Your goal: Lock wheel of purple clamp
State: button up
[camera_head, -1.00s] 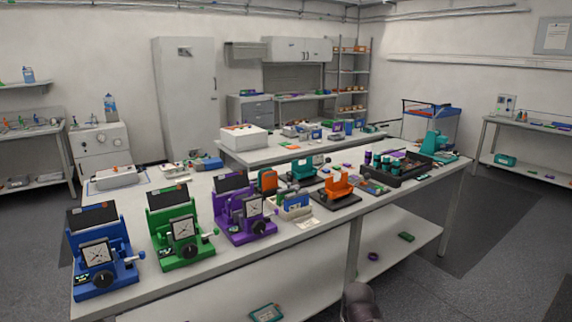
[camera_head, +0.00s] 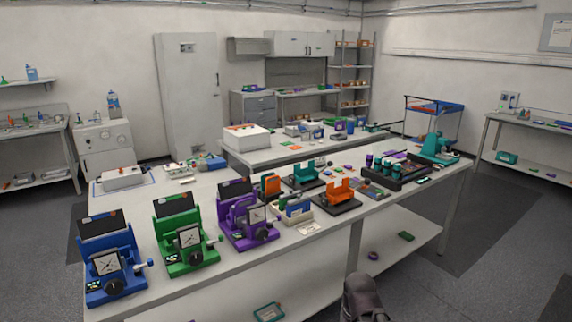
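The purple clamp (camera_head: 243,222) stands upright on the near table, third from the left, right of the green clamp (camera_head: 185,235). It has a dark panel on top and a square dial on its front. A dark round wheel (camera_head: 262,233) sits low on its front, and a small knob sticks out at its right side. Whether the wheel is locked cannot be told at this size.
A blue clamp (camera_head: 110,262) stands at the table's left end. Right of the purple clamp are a pale box (camera_head: 296,215) with upright cards and an orange holder (camera_head: 338,193) on a black base. A dark tray (camera_head: 394,178) stands farther right. The floor in front is clear.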

aim_at(278, 217)
jog(key=k, duration=1.3)
jog(key=u, duration=0.5)
jog(key=i, duration=2.25)
jog(key=z, duration=0.45)
